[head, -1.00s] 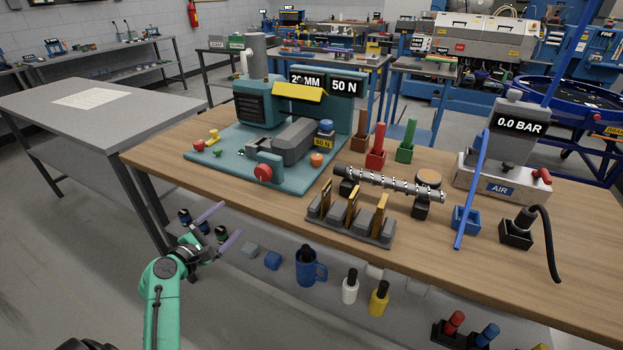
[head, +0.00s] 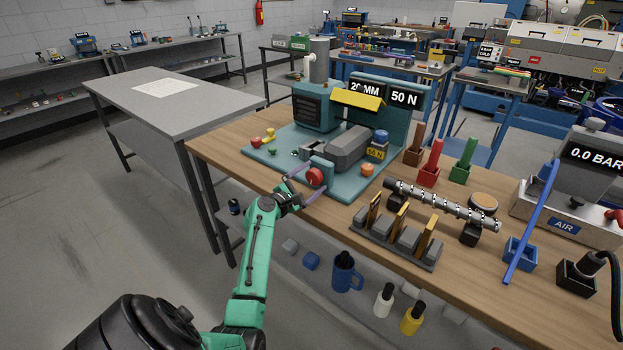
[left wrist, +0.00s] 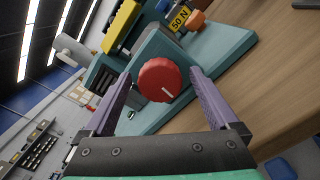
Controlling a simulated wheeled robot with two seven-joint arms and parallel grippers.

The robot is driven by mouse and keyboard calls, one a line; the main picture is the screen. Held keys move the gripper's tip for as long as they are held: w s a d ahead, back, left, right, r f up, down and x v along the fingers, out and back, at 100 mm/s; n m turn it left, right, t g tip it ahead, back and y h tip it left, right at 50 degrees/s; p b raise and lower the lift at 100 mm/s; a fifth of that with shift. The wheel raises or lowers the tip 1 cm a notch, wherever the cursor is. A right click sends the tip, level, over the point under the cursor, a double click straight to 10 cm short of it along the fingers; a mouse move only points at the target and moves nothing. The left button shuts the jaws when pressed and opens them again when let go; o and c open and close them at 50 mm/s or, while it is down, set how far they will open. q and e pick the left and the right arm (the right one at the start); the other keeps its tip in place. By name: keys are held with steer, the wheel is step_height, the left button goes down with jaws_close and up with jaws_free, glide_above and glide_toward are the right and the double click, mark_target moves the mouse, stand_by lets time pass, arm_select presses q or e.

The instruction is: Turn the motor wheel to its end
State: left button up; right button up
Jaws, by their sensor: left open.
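The red motor wheel (head: 316,176), a round knob with a white mark, sits on an upright teal bracket at the front of the teal machine (head: 362,182). My left gripper (head: 304,184) is open at the bench's front edge, facing the wheel. In the left wrist view the wheel (left wrist: 159,80) appears between the two purple fingers, with a gap on each side. The white mark points toward the lower right there. I cannot tell how far the fingertips reach around the wheel. My right gripper is not in view.
A steel screw (head: 440,204) on black blocks and a grey rack (head: 395,245) with yellow-brown pieces stand right of the machine. An orange knob (head: 367,170) is close to the wheel. Floor at left is clear.

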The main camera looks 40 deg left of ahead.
arm_select(q)
steer(key=shift+s, duration=0.1)
steer(key=c, duration=1.4)
steer(key=shift+f, duration=0.1)
steer(key=m+b, duration=0.3)
steer(key=m, duration=0.1)
steer(key=shift+f, duration=0.2)
steer(key=m+b, duration=0.3)
steer(key=m, duration=0.2)
steer(key=m+b, duration=0.2)
steer(key=m, duration=0.2)
steer(key=shift+m, duration=0.3)
steer(key=shift+m+b, duration=0.85)
steer(key=shift+m, duration=1.35)
